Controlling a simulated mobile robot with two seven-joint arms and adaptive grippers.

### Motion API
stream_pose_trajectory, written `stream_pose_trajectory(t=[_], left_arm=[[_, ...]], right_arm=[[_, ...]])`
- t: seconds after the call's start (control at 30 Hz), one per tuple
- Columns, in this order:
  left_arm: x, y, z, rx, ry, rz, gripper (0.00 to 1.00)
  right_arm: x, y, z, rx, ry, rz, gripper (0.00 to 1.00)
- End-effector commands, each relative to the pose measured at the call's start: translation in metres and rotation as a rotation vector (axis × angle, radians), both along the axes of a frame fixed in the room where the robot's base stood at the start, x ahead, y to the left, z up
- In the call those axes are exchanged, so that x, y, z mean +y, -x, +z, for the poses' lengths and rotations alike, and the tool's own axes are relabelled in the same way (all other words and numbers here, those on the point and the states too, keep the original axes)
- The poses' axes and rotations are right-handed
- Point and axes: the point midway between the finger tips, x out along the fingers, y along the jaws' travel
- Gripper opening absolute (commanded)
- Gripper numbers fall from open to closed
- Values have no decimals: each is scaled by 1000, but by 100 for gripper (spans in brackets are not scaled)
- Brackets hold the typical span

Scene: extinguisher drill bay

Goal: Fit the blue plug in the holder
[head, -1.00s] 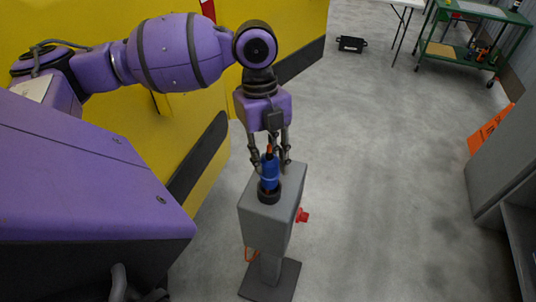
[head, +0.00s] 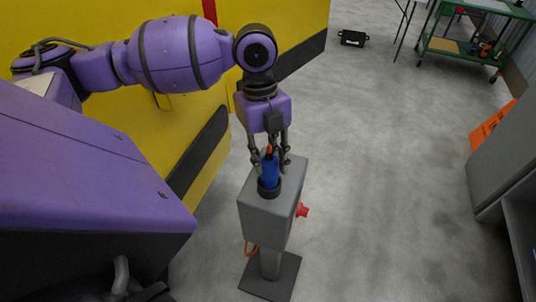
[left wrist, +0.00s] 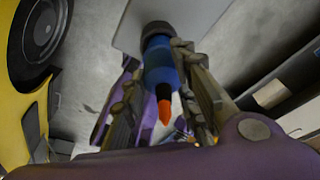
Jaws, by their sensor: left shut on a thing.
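The blue plug (head: 270,172) stands upright with its orange tip up, between the fingers of my left gripper (head: 270,163). The gripper is shut on it from above. The plug's lower end is at the dark round holder (head: 268,192) on top of a grey box on a post. The head view does not show how deep the plug sits. In the left wrist view the blue plug (left wrist: 160,66) lies between the fingers (left wrist: 160,92), in line with the dark holder ring (left wrist: 156,31). My right gripper is not in view.
The grey box (head: 265,222) has a red knob (head: 302,211) on its right side. A yellow vehicle or panel (head: 165,135) is behind my left arm. A grey cabinet (head: 505,160) stands at the right, a green cart (head: 475,42) at the back. Floor between is clear.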

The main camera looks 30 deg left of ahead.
Motion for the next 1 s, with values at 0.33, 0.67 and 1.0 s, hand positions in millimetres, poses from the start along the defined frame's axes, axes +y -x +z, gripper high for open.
stream_pose_trajectory(t=[0.33, 0.67, 1.0], left_arm=[[0, 0, -7, 0, 0, 0, 0], [0, 0, -14, 1, 1, 0, 0], [0, 0, -21, -1, 1, 0, 0]], right_arm=[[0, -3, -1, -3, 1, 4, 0], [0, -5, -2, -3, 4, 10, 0], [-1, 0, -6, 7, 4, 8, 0]])
